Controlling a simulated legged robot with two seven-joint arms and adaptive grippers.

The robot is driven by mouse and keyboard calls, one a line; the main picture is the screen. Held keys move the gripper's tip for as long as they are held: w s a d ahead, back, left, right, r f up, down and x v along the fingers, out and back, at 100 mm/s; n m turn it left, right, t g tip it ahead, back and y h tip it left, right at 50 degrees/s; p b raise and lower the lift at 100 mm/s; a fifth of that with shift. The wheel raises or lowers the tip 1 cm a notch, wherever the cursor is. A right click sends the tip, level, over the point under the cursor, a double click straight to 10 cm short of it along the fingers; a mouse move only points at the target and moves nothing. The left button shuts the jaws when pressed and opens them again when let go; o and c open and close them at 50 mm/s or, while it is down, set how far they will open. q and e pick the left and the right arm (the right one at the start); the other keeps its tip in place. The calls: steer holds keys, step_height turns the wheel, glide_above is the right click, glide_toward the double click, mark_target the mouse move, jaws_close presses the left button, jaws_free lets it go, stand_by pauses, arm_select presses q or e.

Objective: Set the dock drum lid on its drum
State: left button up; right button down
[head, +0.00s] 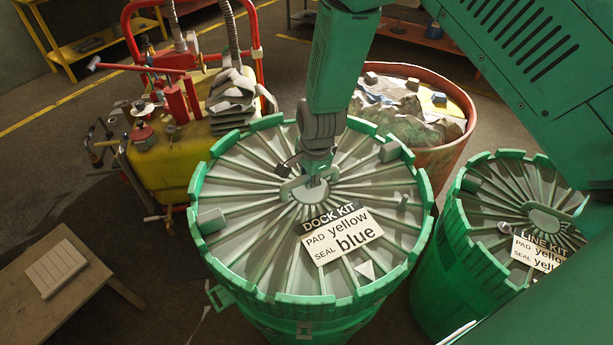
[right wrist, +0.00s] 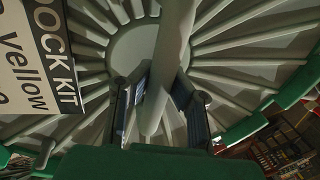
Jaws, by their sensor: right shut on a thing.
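The dock drum lid (head: 250,240) is a grey ribbed disc with a toothed green rim. Its label reads DOCK KIT, pad yellow, seal blue. My right gripper (head: 312,176) comes down from above onto the lid's centre and is shut on its handle. In the right wrist view, the two fingers of the gripper (right wrist: 158,108) stand on either side of the pale handle bar (right wrist: 173,40). The green drum (head: 310,328) shows directly below the lid's front rim. The lid hides its mouth, and I cannot tell whether the rim is fully seated. My left gripper is not in view.
A second green drum with a LINE KIT lid (head: 490,205) stands close at right. A red-rimmed round bin (head: 455,150) with rubble is behind. A yellow machine (head: 165,165) stands at back left. A low wooden table (head: 50,305) holding a pale pad (head: 55,268) is front left.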

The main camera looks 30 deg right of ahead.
mark_target(306, 190)
steer(key=shift+w+d+f, duration=0.1)
steer(key=shift+f, duration=0.4)
steer(key=shift+a+f+b, duration=0.2)
steer(key=shift+f+b, duration=0.45)
steer(key=shift+f, duration=0.25)
steer(key=shift+a+f+b, duration=0.15)
steer(key=shift+f+b, duration=0.45)
steer(key=shift+f, duration=0.25)
steer(key=shift+d+f+b, duration=0.25)
steer(key=shift+f+b, duration=0.05)
steer(key=shift+f, duration=0.4)
steer(key=shift+a, duration=0.15)
steer(key=shift+p, duration=0.4)
steer(key=shift+s+b+x, duration=0.2)
steer(key=shift+b+x, duration=0.35)
steer(key=shift+x, duration=0.35)
steer(key=shift+s+b+x, duration=0.2)
steer(key=shift+b+x, duration=0.4)
steer(key=shift+x, duration=0.35)
steer(key=shift+s+b+x, duration=0.15)
steer(key=shift+b+x, duration=0.4)
steer(key=shift+x, duration=0.35)
stand_by(1.8)
